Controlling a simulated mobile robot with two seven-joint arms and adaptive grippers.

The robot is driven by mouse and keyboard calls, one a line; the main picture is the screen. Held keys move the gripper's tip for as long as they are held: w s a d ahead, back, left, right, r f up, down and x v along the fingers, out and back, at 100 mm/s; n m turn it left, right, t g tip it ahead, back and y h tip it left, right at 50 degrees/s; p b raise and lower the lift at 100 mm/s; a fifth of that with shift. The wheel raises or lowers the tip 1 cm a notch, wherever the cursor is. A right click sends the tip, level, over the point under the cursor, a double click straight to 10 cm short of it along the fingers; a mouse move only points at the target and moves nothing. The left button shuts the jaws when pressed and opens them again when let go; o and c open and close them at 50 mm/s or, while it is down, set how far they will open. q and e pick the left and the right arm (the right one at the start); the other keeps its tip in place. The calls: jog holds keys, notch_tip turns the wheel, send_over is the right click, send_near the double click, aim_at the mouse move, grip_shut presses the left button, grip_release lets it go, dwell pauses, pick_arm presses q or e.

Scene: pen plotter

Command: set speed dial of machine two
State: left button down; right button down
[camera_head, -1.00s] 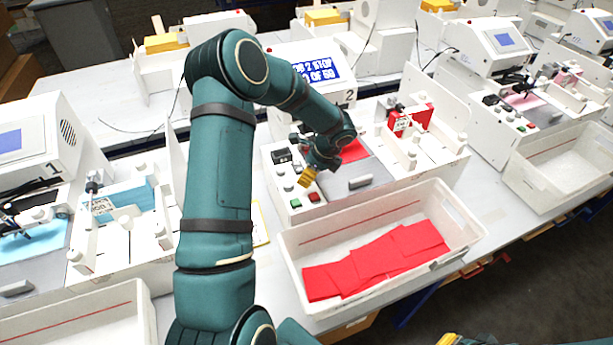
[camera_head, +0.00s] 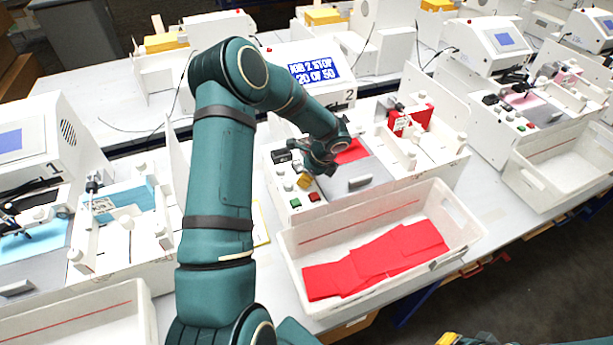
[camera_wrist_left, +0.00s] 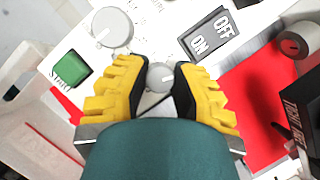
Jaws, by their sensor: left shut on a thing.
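Machine two (camera_head: 430,150) stands in the middle of the head view; its screen (camera_head: 315,71) reads "JOB 2 STOP 20 OF 50". Its white panel carries knobs, a black rocker switch (camera_head: 282,156), a green button (camera_head: 295,203) and a red button (camera_head: 314,197). My left gripper (camera_head: 305,181) is down at this panel. In the left wrist view its yellow fingertips (camera_wrist_left: 160,85) are closed around a small grey knob (camera_wrist_left: 160,74) with a pointer line. A larger knob (camera_wrist_left: 112,27) is beside it. Only a yellow bit of my right gripper (camera_head: 448,339) shows at the bottom edge.
A white bin (camera_head: 465,225) with red sheets (camera_head: 375,262) stands in front of machine two. Machine one (camera_head: 45,140) is at left, another machine (camera_head: 495,45) at right.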

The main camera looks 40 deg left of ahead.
pick_arm(q)
jog(key=n+g+b, duration=0.1)
jog(key=n, duration=0.1)
jog(key=shift+f+n, duration=0.1)
jog(key=shift+n, duration=0.3)
jog(key=shift+n+g+h+b, duration=0.5)
jog(key=shift+n+b, duration=0.05)
jog(key=shift+n, duration=0.85)
